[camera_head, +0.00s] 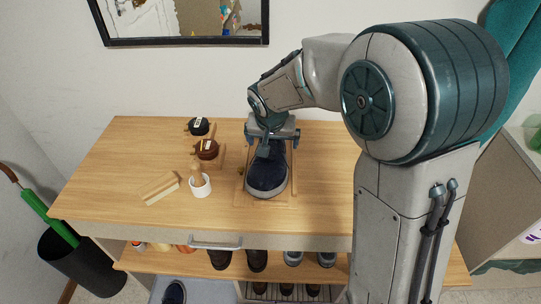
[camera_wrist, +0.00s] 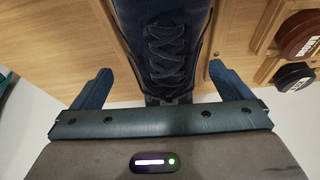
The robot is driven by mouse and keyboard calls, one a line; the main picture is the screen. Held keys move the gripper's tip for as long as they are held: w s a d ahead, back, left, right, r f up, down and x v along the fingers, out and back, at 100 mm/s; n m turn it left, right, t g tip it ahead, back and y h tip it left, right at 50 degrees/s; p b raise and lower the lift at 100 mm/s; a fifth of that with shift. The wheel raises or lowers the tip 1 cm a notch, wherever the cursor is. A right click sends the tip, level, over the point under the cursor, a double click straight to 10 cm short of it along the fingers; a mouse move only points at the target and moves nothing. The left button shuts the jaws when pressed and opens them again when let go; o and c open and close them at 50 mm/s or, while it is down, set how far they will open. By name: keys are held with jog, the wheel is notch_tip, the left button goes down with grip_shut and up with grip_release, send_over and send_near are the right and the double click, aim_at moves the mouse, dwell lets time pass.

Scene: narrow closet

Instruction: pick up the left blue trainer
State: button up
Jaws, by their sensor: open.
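A dark blue trainer (camera_head: 266,176) lies on a thin wooden board (camera_head: 287,200) on the tabletop, toe toward the front edge. My gripper (camera_head: 270,143) is over its rear part. In the wrist view the trainer's laces (camera_wrist: 168,52) show between the two fingers of my gripper (camera_wrist: 160,88), which is open. There are gaps on both sides, and neither finger visibly touches the shoe. The heel is partly hidden by the gripper. Another dark blue shoe (camera_head: 175,293) is partly visible low at the bottom left; I cannot tell whether it matches.
Two round polish tins (camera_head: 198,126) (camera_head: 207,149), a white cup (camera_head: 200,187) with a wooden-handled tool and wooden blocks (camera_head: 160,187) stand left of the trainer. More shoes (camera_head: 257,260) line the shelf below. A framed mirror (camera_head: 185,42) hangs behind. The tabletop's front left is clear.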

aim_at(272, 142)
jog(key=shift+a+x, duration=0.2)
jog(key=shift+x, duration=1.9)
jog(key=c, duration=1.3)
jog(key=shift+o, duration=0.2)
